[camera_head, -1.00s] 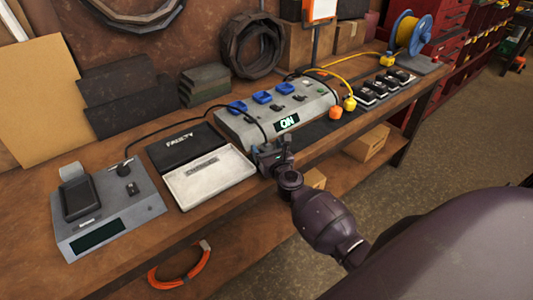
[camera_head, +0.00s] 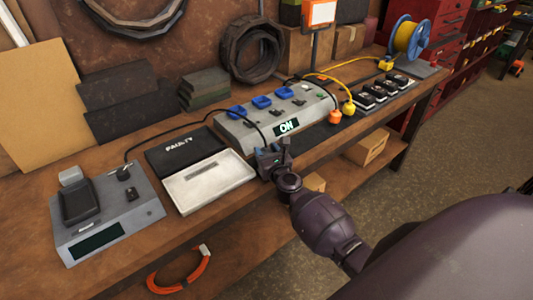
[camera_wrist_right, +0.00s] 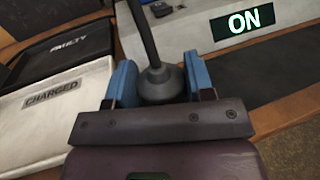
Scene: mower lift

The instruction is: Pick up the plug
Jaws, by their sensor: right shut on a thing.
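My right gripper (camera_head: 272,158) is at the front edge of the workbench, just in front of the grey power box (camera_head: 240,130) with the lit "ON" sign. In the right wrist view my right gripper (camera_wrist_right: 158,85) has its two blue fingers on either side of a dark plug (camera_wrist_right: 157,82) and is shut on it. A black cable (camera_wrist_right: 144,30) rises from the plug. In the head view the plug is mostly hidden by the gripper, and a black cable (camera_head: 190,108) arcs from there to the grey device at the left. My left gripper is not in view.
A black "FAULTY" tray (camera_head: 184,147) and a white tray (camera_head: 208,184), labelled "CHARGED" in the wrist view, lie left of the gripper. The grey device (camera_head: 145,210) stands further left.

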